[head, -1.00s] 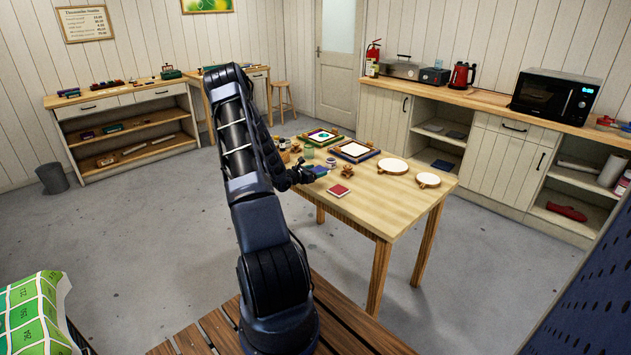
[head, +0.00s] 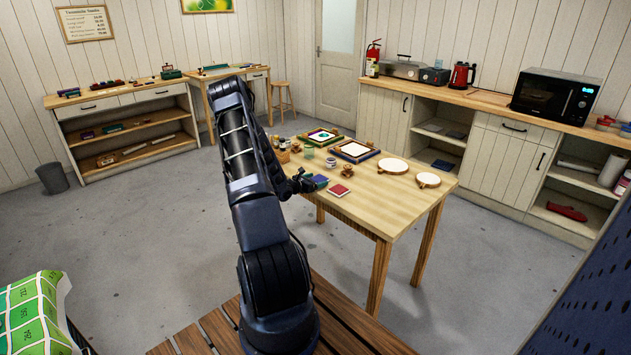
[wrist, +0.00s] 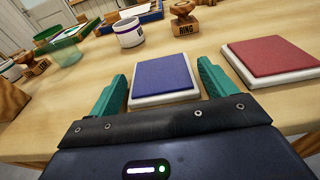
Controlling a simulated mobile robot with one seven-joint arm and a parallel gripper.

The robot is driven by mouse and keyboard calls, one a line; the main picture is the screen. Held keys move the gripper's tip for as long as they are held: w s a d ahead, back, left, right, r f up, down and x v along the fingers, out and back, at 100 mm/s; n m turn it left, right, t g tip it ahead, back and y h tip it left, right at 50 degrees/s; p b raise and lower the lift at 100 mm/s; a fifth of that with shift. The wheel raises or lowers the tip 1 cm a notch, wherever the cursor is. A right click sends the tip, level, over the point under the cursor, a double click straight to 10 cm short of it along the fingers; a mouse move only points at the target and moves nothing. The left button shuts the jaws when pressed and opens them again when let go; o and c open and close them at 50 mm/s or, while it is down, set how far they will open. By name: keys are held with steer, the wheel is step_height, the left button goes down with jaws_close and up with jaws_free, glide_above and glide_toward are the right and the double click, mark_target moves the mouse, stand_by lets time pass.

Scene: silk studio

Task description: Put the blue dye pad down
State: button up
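The blue dye pad (wrist: 164,74), blue on top with a white base, lies flat on the wooden table (head: 400,205). It also shows in the head view (head: 320,180), just right of my gripper. My gripper (wrist: 163,88) has teal fingers that stand apart, one on each side of the pad. A gap shows between each finger and the pad's side, so the gripper is open. The pad's near edge is close to the gripper's palm.
A red pad (wrist: 275,58) lies close to the right finger; it also shows in the head view (head: 338,190). A white jar (wrist: 129,34), a RING stamp (wrist: 184,22) and a green glass (wrist: 58,52) stand beyond. The table's near right part is clear.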

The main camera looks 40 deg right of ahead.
steer(key=shift+o, duration=0.6)
steer(key=shift+a, duration=0.2)
steer(key=a+r, duration=0.1)
steer(key=a, duration=0.9)
steer(key=s+a+r+m+g+y, duration=0.25)
steer(key=a+r+m, duration=0.45)
steer(key=r, duration=0.5)
steer(key=s+a+r+m+g+y, duration=0.1)
steer(key=s+a+r+m+y, duration=0.3)
steer(key=a+r, duration=0.7)
steer(key=s+a+r+m+t+y, duration=0.2)
steer(key=s+a+r, duration=0.3)
steer(key=a, duration=0.5)
steer(key=s+a+r+m+t+y, duration=0.2)
steer(key=s+a+r, duration=0.4)
steer(key=a, duration=0.4)
steer(key=s+a+r+m+t+y, duration=0.3)
steer(key=s+a+r+t+y, duration=0.1)
steer(key=s+a, duration=0.4)
steer(key=a+r+y, duration=0.1)
steer(key=a, duration=0.1)
steer(key=shift+a+r, duration=0.25)
steer(key=shift+a, duration=0.1)
steer(key=shift+o, duration=0.5)
steer(key=shift+s+a+y, duration=0.3)
steer(key=shift+y, duration=0.05)
